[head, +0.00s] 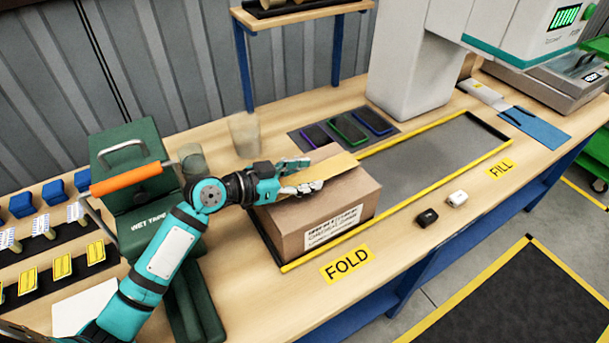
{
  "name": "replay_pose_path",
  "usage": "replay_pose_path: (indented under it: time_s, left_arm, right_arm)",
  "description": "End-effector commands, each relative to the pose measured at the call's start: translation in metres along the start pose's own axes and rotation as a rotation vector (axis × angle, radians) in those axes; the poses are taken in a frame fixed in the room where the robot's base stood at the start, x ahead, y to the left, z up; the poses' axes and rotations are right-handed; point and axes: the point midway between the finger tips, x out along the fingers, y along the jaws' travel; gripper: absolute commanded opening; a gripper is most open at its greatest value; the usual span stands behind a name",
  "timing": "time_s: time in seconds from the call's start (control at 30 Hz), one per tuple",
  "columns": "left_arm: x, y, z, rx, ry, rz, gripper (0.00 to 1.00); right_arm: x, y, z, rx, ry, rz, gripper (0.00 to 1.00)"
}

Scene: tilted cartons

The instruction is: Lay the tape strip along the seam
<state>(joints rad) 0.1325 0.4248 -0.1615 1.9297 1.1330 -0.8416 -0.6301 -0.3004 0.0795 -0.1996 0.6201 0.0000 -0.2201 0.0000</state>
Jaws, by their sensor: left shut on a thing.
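A closed brown carton (291,246) with a white printed label stands in the yellow-edged grey lane by the FOLD sign. A tan tape strip (334,168) lies over or just above the carton's top; I cannot tell whether it touches. My left gripper (311,175) comes in from the left, low over the carton's top, and is shut on the near end of the tape strip. The seam is hidden under the strip and the gripper. My right gripper is out of view.
A green wet-tape dispenser (133,185) with an orange lever stands left of the carton. A black and a white small item (457,198) lie at the front edge. The lane's right part is clear.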

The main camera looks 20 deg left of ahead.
Motion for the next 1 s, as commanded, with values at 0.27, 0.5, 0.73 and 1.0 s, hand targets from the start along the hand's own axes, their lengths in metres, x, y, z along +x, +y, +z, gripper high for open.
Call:
replay_pose_path:
  time_s: [0.27, 0.5, 0.73, 1.0]
  left_arm:
    - [0.0002, -0.0001, 0.0007, 0.0, 0.0, 0.0, 0.36]
    - [0.0002, -0.0001, 0.0007, 0.0, 0.0, 0.0, 0.63]
    - [0.0002, -0.0001, 0.0007, 0.0, 0.0, 0.0, 0.72]
    - [0.0002, -0.0001, 0.0007, 0.0, 0.0, 0.0, 0.99]
  right_arm:
    - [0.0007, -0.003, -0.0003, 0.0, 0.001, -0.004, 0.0]
    - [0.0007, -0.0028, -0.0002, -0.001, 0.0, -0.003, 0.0]
    - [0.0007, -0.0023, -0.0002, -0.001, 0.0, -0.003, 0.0]
    - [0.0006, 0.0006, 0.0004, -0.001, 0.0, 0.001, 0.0]
